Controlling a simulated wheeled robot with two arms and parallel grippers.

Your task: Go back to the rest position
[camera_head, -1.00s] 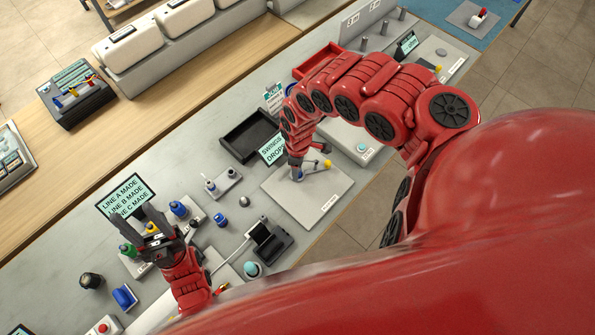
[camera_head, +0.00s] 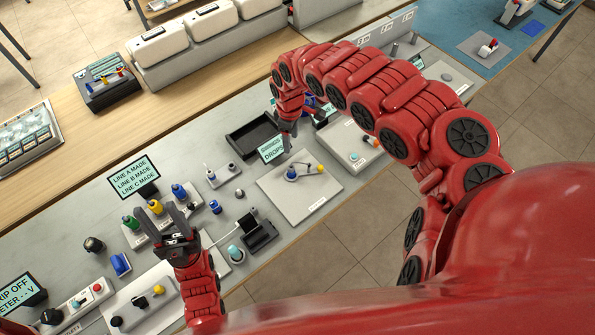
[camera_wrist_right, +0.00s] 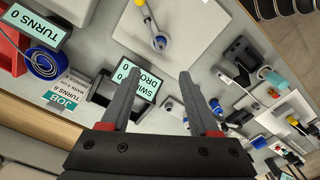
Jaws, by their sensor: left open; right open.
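My right gripper (camera_head: 288,148) points down near the "SWINGS / DROPS" sign, at the back edge of a pale square plate (camera_head: 283,202). In the right wrist view my right gripper (camera_wrist_right: 160,76) has its fingers apart and empty, with the sign (camera_wrist_right: 137,80) behind the gap. A yellow-ended piece with a ring (camera_wrist_right: 158,42) lies on the plate, apart from the fingers.
A black tray (camera_head: 250,140) sits beside the right gripper. The "LINE A MADE" sign (camera_head: 134,177) stands behind the left gripper.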

